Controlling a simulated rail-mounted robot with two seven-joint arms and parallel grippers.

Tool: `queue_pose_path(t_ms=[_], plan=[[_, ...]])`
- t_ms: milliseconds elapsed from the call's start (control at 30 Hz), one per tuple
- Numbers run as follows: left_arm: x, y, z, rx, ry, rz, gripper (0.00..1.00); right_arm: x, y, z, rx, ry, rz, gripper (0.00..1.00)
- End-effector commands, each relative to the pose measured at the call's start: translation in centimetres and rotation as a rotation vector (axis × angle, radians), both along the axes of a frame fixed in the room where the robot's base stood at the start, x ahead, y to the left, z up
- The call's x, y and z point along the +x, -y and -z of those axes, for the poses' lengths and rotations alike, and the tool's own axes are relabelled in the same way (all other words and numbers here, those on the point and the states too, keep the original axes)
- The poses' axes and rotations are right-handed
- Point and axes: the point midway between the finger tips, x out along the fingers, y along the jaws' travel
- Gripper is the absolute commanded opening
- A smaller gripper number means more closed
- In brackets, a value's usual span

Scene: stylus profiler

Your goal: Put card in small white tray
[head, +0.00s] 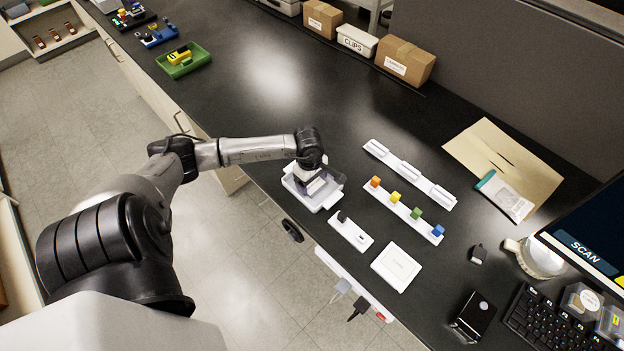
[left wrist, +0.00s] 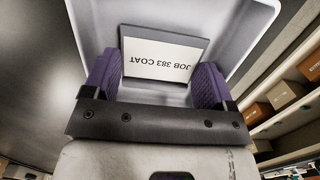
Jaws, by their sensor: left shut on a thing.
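The small white tray (head: 326,204) sits near the bench's front edge, below my left gripper (head: 317,184). In the left wrist view, the card (left wrist: 160,60), white with a grey border and reading "JOB 383 COAT", is held between the purple fingers of my left gripper (left wrist: 155,85). The tray (left wrist: 240,18) fills the background behind the card there. The gripper is shut on the card, down at the tray. I cannot tell whether the card touches the tray floor. In the head view the gripper mostly hides the card. My right gripper is not in view.
White racks, one with coloured blocks (head: 396,197), stand right of the tray. A green tray (head: 184,62) is far left. The bench between is clear.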

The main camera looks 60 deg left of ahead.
Motion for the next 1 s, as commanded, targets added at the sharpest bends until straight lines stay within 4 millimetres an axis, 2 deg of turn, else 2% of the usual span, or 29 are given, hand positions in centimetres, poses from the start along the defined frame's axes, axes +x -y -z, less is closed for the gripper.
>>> queue_pose_path(t_ms=[400, 433, 533, 833, 1000], plan=[[0.0, -0.1, 0.7, 0.002, 0.002, 0.000, 0.53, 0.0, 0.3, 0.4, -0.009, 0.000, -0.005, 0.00], [0.0, -0.1, 0.7, 0.002, 0.002, 0.000, 0.79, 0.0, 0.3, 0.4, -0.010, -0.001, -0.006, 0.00], [0.0, 0.0, 0.6, 0.001, 0.002, 0.000, 0.89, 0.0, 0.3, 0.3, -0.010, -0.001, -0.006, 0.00], [0.0, 0.0, 0.2, 0.000, 0.001, 0.000, 0.89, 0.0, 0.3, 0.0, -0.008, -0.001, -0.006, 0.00], [0.0, -0.3, -1.6, 0.003, 0.003, 0.001, 0.89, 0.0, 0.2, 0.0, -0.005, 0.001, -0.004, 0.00]])
